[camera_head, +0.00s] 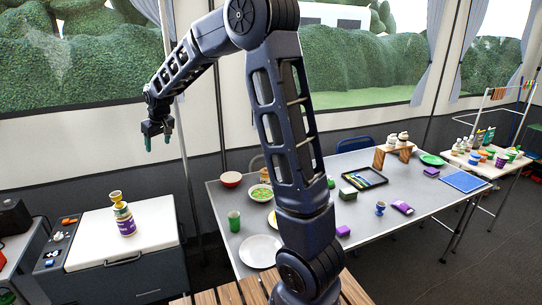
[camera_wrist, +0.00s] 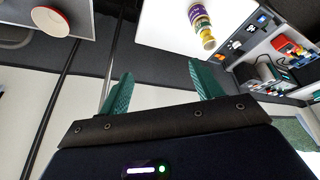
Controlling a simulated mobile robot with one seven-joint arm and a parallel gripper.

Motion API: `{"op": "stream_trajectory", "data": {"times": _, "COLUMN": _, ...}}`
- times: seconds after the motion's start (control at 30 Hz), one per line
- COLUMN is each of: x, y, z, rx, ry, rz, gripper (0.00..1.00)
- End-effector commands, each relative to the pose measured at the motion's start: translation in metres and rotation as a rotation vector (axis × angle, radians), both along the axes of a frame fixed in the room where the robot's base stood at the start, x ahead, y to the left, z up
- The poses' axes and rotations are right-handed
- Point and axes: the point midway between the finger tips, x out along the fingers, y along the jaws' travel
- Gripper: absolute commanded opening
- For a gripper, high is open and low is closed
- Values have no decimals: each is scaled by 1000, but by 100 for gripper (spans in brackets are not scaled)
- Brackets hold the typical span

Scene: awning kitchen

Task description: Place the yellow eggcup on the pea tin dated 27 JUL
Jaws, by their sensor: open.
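A yellow eggcup (camera_head: 116,196) tops a small stack on a white lid at the left in the head view. Under it is a smaller tin (camera_head: 122,212), and below that a wider tin with a purple label (camera_head: 127,228). The stack looks upright. In the wrist view the stack shows at the top, with the eggcup end (camera_wrist: 209,43) nearest and the purple tin (camera_wrist: 195,11) beyond. No date is legible, so I cannot tell which tin reads 27 JUL. My gripper (camera_head: 159,141) is open and empty, well above and apart from the stack, up and to its right.
The white lid (camera_head: 85,247) is clear around the stack. A grey table (camera_head: 310,245) holds a red bowl (camera_head: 231,179), a green cup (camera_head: 234,221), a white plate (camera_head: 260,251), a blue eggcup (camera_head: 380,208) and a tray. A side table at the right is crowded with bottles.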

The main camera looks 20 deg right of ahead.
Motion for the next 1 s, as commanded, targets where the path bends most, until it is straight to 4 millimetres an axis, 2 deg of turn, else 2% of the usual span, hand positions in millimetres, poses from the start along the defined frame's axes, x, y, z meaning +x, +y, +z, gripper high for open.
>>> {"op": "stream_trajectory", "data": {"times": 0.03, "x": -10, "y": -19, "z": 12, "rx": 0, "ry": -5, "rz": -22, "gripper": 65}}
{"op": "stream_trajectory", "data": {"times": 0.2, "x": -44, "y": -75, "z": 42, "rx": -4, "ry": -7, "rz": -92, "gripper": 65}}
{"op": "stream_trajectory", "data": {"times": 0.5, "x": -119, "y": -163, "z": 77, "rx": -6, "ry": -9, "rz": -217, "gripper": 65}}
{"op": "stream_trajectory", "data": {"times": 0.73, "x": -184, "y": -219, "z": 88, "rx": -2, "ry": -11, "rz": -315, "gripper": 65}}
{"op": "stream_trajectory", "data": {"times": 1.0, "x": -265, "y": -270, "z": 85, "rx": 9, "ry": -10, "rz": -426, "gripper": 65}}
